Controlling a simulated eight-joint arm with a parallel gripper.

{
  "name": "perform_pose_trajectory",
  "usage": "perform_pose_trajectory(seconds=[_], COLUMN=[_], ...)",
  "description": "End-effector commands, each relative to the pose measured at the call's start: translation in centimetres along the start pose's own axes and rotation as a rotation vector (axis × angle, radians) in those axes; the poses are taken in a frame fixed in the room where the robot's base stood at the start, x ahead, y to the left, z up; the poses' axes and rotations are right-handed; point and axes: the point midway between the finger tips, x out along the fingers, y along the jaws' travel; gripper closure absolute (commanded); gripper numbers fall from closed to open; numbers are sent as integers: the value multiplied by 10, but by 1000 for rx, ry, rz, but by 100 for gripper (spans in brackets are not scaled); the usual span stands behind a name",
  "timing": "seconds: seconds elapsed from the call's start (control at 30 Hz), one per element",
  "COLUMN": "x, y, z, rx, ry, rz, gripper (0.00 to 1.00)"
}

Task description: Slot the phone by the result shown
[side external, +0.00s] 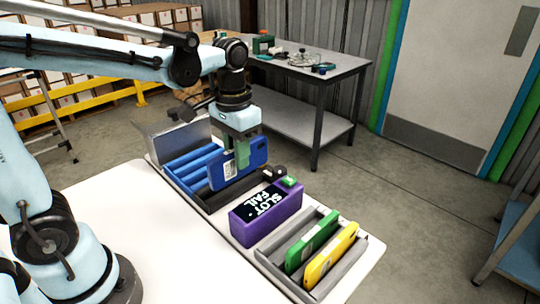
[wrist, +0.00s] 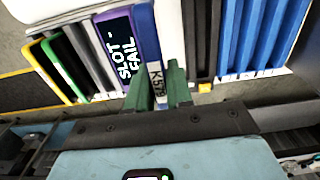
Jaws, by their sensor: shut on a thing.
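A blue phone (side external: 222,172) with a white label is held upright on its edge in my gripper (side external: 240,156), which is shut on it with green fingers. In the wrist view the phone (wrist: 146,32) shows edge-on between the fingertips (wrist: 160,92), with a label reading K579. A purple box (side external: 240,229) has a dark screen reading "SLOT FAIL"; the box also shows in the wrist view (wrist: 103,38). A rack with blue dividers (side external: 180,162) lies left of the box, partly behind the phone. A grey tray (side external: 268,262) right of the box holds a green phone (side external: 311,240) and a yellow phone (side external: 331,254).
A small black device with a green top (side external: 289,181) sits by the purple box. The white table (side external: 120,215) is clear in front. A grey bench (side external: 335,68) with tools stands behind, apart from this table.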

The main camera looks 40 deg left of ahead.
Motion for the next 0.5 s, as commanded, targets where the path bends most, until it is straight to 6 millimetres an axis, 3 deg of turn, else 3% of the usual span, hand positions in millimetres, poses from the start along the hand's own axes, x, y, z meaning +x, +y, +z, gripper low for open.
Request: perform_pose_trajectory(seconds=[0.2,0.4,0.5], x=[15,32,40], y=[-87,-168,-199], z=[-28,-32,-29], rx=[-15,-12,-8], ry=[1,2,2], rz=[0,1,1], gripper=[100,100,100])
